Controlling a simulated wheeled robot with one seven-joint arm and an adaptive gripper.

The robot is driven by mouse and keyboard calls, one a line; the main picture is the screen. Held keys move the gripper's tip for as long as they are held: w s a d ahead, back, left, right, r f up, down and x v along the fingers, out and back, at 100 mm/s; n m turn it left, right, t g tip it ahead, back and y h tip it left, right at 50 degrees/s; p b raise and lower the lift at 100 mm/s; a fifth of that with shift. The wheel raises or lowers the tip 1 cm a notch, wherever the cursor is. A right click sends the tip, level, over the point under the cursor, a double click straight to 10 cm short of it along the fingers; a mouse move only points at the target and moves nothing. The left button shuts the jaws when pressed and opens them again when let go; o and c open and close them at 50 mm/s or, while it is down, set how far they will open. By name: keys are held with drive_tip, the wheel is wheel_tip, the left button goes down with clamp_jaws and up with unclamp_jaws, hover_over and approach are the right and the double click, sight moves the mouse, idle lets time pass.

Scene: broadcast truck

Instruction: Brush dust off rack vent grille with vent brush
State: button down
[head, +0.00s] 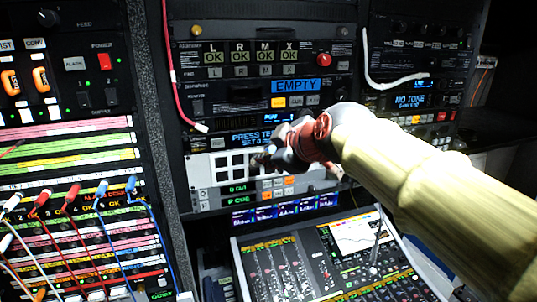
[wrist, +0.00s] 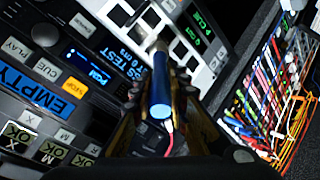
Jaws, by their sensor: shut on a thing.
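My gripper (head: 272,160) is in front of the middle rack, beside the lit display and the white button panel. In the wrist view my gripper (wrist: 160,100) is shut on the vent brush (wrist: 160,88), a blue cylindrical handle held between the two fingers. The brush's paler far end points at the rack face near the white panel. I cannot tell whether it touches the panel. In the head view the brush is not clearly visible behind my gripper. I cannot pick out the vent grille or any dust with certainty.
A white button panel (head: 202,178) lies left of my gripper. A red cable (head: 173,75) and a white cable (head: 400,85) hang on the racks. A patch bay (head: 70,228) with several plugged leads stands at left. A mixing console (head: 330,262) juts out below.

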drive_tip(key=shift+w+a, duration=0.15)
drive_tip(key=shift+w, duration=0.3)
drive_tip(key=shift+f, duration=0.1)
